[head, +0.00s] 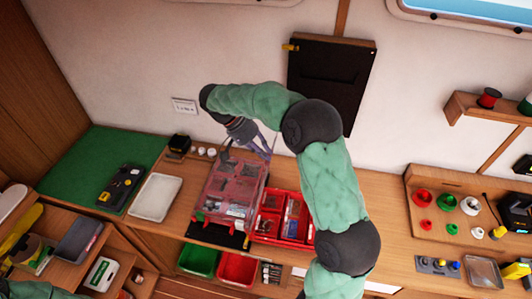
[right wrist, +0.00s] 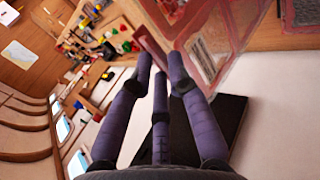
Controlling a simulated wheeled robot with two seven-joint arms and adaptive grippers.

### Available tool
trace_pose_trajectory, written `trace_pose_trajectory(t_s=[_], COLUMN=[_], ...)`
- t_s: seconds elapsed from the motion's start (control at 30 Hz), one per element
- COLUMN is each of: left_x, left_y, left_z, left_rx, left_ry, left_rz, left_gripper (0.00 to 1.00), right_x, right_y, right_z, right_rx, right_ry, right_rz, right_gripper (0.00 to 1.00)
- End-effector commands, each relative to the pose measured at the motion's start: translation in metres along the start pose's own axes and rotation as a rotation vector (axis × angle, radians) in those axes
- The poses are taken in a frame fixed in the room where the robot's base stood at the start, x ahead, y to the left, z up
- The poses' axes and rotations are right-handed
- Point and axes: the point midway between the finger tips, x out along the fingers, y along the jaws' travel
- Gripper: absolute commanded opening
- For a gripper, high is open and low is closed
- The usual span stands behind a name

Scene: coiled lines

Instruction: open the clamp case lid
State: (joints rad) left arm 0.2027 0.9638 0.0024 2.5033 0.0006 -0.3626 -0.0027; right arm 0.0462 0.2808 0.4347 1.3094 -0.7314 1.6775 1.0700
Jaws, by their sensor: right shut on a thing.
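The clamp case (head: 199,217) stands on the bench, with a clear, reddish lid (head: 236,183) through which its contents show. The lid's red-framed clear panel also fills the upper right of the right wrist view (right wrist: 205,55). My right gripper (head: 247,153) is at the wall-side edge of the lid, shut on it. In the right wrist view its purple fingers (right wrist: 160,75) meet the red lid edge, and the exact contact is partly hidden. How far the lid is tilted is hard to tell. My left gripper is not in view.
A red compartment tray (head: 283,217) stands close on the right of the case. A white tray (head: 155,194) and a green mat (head: 90,165) lie to the left. Green (head: 198,260) and red bins (head: 237,269) sit below the front edge. A black panel (head: 330,75) hangs on the wall.

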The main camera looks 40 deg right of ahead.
Motion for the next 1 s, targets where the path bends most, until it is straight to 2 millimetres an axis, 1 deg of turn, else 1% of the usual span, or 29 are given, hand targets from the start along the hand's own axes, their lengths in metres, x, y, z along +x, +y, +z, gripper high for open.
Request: trace_pose_trajectory(t_s=[0.03, 0.4, 0.43, 0.47, 1.0], left_x=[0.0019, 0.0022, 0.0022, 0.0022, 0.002], left_y=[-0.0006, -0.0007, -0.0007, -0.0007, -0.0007], left_z=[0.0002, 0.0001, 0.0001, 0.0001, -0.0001], left_rx=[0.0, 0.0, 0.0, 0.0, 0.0], left_ry=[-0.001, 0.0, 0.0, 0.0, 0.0], left_rz=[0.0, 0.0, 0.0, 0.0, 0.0], left_gripper=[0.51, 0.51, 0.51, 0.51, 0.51], right_x=[0.0146, 0.0152, 0.0152, 0.0153, 0.0146], right_y=[-0.0158, -0.0159, -0.0159, -0.0159, -0.0161], right_z=[0.0093, 0.009, 0.009, 0.009, 0.0092], right_rx=[-0.021, -0.02, -0.02, -0.02, -0.024], right_ry=[-0.022, -0.024, -0.024, -0.024, -0.022], right_rz=[0.003, 0.004, 0.004, 0.004, 0.003], right_gripper=[0.0, 0.0, 0.27, 0.35, 0.36])
